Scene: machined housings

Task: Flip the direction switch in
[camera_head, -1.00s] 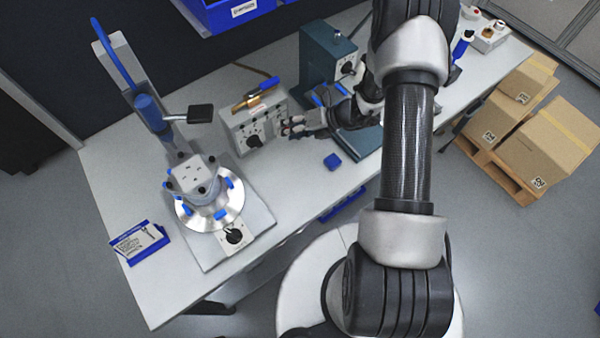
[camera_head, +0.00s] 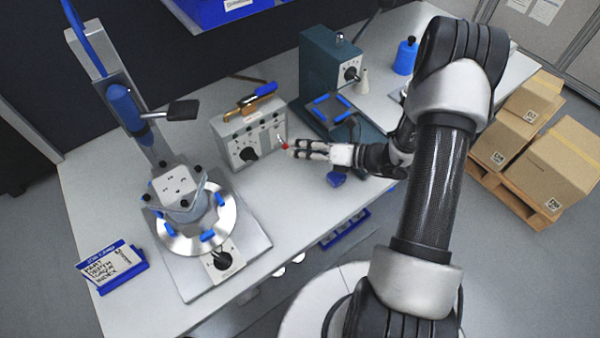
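A grey control box (camera_head: 249,134) stands on the bench, its front turned toward the bench's front edge. It has a black rotary knob (camera_head: 248,154) on the left of its front. A small lever, seemingly the direction switch (camera_head: 280,139), shows at the right of the front, with a red spot close by at my fingertips. My gripper (camera_head: 291,149) points left at this right end, very near or touching it. Its two fingers lie almost side by side. I cannot tell whether they are open or shut, or whether the lever is flipped.
A round metal fixture (camera_head: 222,226) with blue clamps stands at the left, with a blue-framed card (camera_head: 113,263) in front. A teal machine (camera_head: 326,70) stands behind my gripper. A small blue block (camera_head: 336,180) lies just below my gripper. Boxes (camera_head: 550,158) sit on a pallet at right.

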